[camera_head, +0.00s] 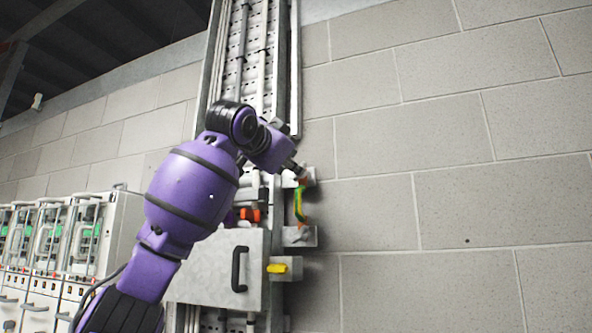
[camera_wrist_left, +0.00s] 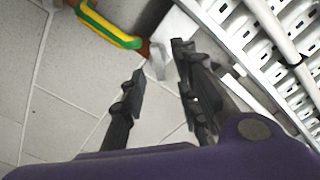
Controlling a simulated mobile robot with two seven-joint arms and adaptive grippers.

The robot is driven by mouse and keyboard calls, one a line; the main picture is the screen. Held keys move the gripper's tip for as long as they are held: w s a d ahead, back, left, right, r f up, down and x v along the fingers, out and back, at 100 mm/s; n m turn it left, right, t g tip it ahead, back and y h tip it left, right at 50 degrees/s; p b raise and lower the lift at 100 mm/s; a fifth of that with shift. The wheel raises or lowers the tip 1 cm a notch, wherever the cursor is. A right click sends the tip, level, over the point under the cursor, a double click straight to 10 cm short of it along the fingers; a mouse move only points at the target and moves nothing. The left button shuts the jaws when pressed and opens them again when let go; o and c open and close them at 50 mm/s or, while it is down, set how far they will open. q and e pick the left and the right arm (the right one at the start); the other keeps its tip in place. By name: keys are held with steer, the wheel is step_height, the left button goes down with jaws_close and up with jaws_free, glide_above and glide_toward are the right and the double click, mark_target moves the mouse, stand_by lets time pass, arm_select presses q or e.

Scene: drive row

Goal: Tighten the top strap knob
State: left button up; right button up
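The green-and-yellow strap (camera_head: 299,204) runs between an upper and a lower grey bracket on the right side of the cable column. It also shows in the left wrist view (camera_wrist_left: 108,24), ending in a copper-coloured lug (camera_wrist_left: 144,47). A pale grey knob-like part (camera_wrist_left: 158,63) sits by that lug, beyond and between my left fingertips. My left gripper (camera_wrist_left: 160,62) is open, one finger on each side of this part; contact cannot be told. In the head view the left gripper (camera_head: 298,172) is small and dark at the upper bracket, partly hiding the strap's top end.
A grey box (camera_head: 207,270) with a black handle (camera_head: 239,269) is below my left arm. A yellow knob (camera_head: 277,268) is on its right. Cabinets (camera_head: 95,235) stand at left. The block wall (camera_head: 440,150) at right is clear.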

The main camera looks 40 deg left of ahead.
arm_select(q)
steer(key=x, duration=0.4)
steer(key=shift+w+f, duration=0.2)
steer(key=shift+f, duration=0.05)
steer(key=shift+s+r, duration=0.15)
steer(key=shift+s, duration=0.2)
steer(key=shift+c, duration=0.4)
steer(key=shift+w, duration=0.1)
jaws_close()
